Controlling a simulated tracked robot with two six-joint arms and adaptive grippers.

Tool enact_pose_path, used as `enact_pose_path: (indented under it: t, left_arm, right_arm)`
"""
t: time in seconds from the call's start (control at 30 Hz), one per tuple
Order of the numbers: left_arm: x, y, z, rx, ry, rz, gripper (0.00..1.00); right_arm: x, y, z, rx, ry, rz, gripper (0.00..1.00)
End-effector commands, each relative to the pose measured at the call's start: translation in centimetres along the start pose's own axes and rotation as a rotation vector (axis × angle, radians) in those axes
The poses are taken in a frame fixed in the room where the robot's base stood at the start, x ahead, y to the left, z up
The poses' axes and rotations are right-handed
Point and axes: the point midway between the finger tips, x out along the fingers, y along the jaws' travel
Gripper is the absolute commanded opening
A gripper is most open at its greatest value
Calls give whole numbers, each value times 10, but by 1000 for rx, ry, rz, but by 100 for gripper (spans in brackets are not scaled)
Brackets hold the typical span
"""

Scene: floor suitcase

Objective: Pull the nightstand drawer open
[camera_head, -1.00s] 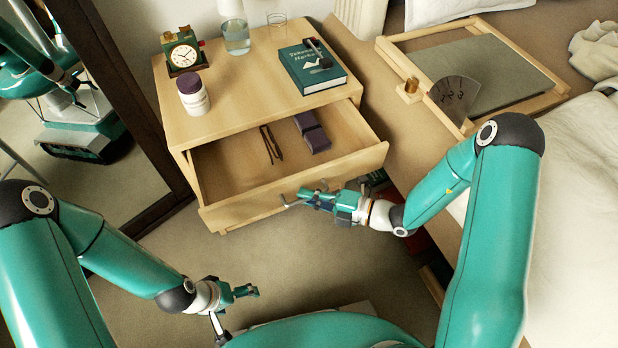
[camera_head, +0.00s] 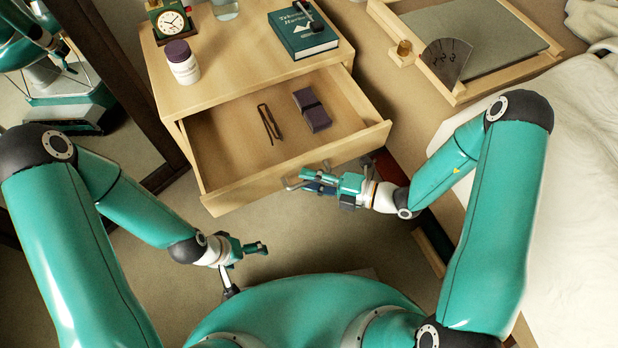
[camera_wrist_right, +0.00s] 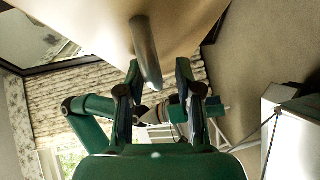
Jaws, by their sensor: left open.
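The wooden nightstand (camera_head: 222,80) stands at the upper middle of the head view. Its drawer (camera_head: 235,147) is pulled well out and shows its inside. My right gripper (camera_head: 306,181) is at the drawer front, by the handle. In the right wrist view, the grey bar handle (camera_wrist_right: 146,50) reaches between the two fingers (camera_wrist_right: 158,72). They stand apart, and the bar lies nearer the left finger with a gap to the right one. My left gripper (camera_head: 257,248) is open and empty, low in front of the drawer and apart from it.
A dark strip (camera_head: 268,123) and a purple box (camera_head: 312,110) lie in the drawer. A clock (camera_head: 171,20), a white jar (camera_head: 183,63) and a green book (camera_head: 301,36) are on top. A mirror stands left and the bed (camera_head: 570,190) right.

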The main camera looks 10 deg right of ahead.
Motion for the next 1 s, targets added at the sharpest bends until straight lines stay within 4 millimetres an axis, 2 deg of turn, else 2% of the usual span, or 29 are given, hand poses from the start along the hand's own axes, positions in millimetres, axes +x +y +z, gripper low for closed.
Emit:
enact_pose_path:
  t: [0.4,0.57,0.67,1.0]
  left_arm:
    - [-1,0,0,0,0,0,94]
    - [-1,0,0,0,0,0,94]
    - [-1,0,0,0,0,0,94]
    - [-1,0,0,0,0,0,94]
  right_arm:
    - [0,2,0,-2,0,4,37]
    - [-10,2,1,-1,-2,3,37]
    - [-25,2,1,-1,-4,3,37]
    - [-92,0,1,-2,-4,2,37]
